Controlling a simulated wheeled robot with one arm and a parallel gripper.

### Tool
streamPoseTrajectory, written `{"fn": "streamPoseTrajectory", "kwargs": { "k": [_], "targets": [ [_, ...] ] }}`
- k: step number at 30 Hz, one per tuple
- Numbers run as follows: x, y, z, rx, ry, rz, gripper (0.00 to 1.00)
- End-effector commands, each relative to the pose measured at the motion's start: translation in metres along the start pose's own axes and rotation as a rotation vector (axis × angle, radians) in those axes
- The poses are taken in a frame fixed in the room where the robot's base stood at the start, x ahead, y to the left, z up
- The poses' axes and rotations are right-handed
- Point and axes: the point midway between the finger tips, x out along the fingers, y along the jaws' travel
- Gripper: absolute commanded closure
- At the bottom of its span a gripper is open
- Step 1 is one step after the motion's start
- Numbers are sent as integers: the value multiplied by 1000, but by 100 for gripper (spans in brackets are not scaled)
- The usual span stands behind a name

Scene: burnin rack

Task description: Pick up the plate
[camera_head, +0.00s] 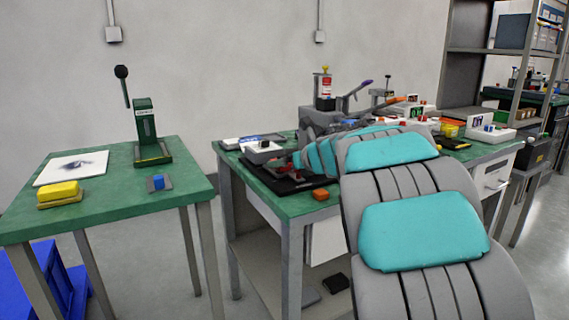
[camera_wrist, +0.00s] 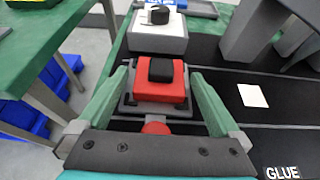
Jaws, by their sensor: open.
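My gripper (camera_wrist: 157,82) is open in the wrist view, with one green finger on each side of a red block (camera_wrist: 160,94) with a black top. The block sits on a grey plate (camera_wrist: 130,109) that shows around its lower edge. I cannot tell whether the fingers touch it. In the head view my arm reaches over the middle bench, and a bit of red (camera_head: 283,168) shows near its end. A white square plate (camera_head: 70,166) with a dark smudge lies on the left table, away from my gripper. I cannot tell which plate the task names.
A white box with a black knob (camera_wrist: 157,34) stands just beyond the red block. A black mat (camera_head: 290,186) lies under the work spot. The left table (camera_head: 110,205) holds a green press (camera_head: 146,130), a yellow block (camera_head: 59,193) and a blue block (camera_head: 159,182). An orange block (camera_head: 320,194) lies near the bench's front edge.

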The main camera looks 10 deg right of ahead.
Motion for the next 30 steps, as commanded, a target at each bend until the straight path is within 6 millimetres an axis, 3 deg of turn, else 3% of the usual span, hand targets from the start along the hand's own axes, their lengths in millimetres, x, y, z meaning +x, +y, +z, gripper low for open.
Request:
{"fn": "streamPoseTrajectory", "kwargs": {
  "k": [11,30],
  "targets": [
    [8,0,1,-1,-3,-3,0],
    [8,0,1,-1,-3,-2,72]
  ]
}}
